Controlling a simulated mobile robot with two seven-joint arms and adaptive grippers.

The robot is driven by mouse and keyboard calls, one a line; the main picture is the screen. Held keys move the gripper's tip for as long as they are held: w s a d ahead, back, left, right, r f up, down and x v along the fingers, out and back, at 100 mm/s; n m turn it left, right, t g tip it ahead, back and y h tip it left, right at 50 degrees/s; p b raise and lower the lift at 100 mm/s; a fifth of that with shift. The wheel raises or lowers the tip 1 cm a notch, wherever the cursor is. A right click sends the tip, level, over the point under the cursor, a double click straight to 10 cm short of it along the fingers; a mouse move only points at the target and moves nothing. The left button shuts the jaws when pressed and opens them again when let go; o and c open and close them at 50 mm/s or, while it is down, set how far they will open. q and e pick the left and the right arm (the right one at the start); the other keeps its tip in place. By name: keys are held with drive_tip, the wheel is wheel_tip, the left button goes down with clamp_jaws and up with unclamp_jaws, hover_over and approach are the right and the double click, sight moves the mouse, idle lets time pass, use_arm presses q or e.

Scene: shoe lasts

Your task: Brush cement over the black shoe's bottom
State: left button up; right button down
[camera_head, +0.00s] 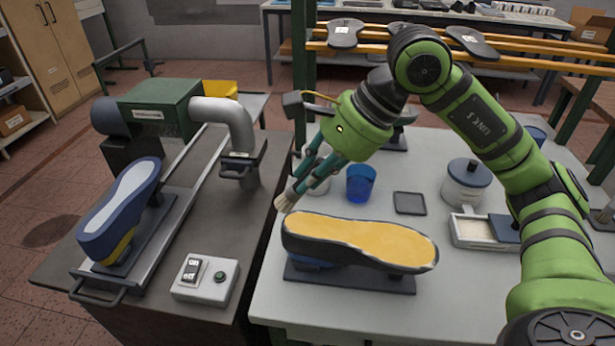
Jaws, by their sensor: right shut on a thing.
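The black shoe (360,241) sits bottom up on a dark stand on the light table. Its bottom shows an even yellow-orange face inside a thin pale and black edge. My right gripper (312,177) is shut on a brush, behind the shoe's left end. The brush's pale bristles (287,199) point down and left, just beyond that end. The fingers hide most of its handle, and I cannot tell whether the bristles touch the shoe. A white pot (318,187) stands partly hidden behind the fingers. My left gripper is not in view.
A blue cup (361,184), a dark square pad (409,203), a lidded white jar (466,184) and a white tray (474,233) stand behind and right of the shoe. At left, a blue shoe (120,212) sits by a green machine (160,103) and switch box (206,280).

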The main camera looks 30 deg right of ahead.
wheel_tip(320, 180, up, 3)
drive_tip(key=shift+w+a+f+p, duration=0.1)
drive_tip(key=shift+w+p, duration=0.05)
drive_tip(key=shift+p, duration=0.6)
drive_tip(key=shift+r+p, duration=0.35)
drive_tip(key=shift+r, duration=0.3)
drive_tip(key=shift+f, duration=0.1)
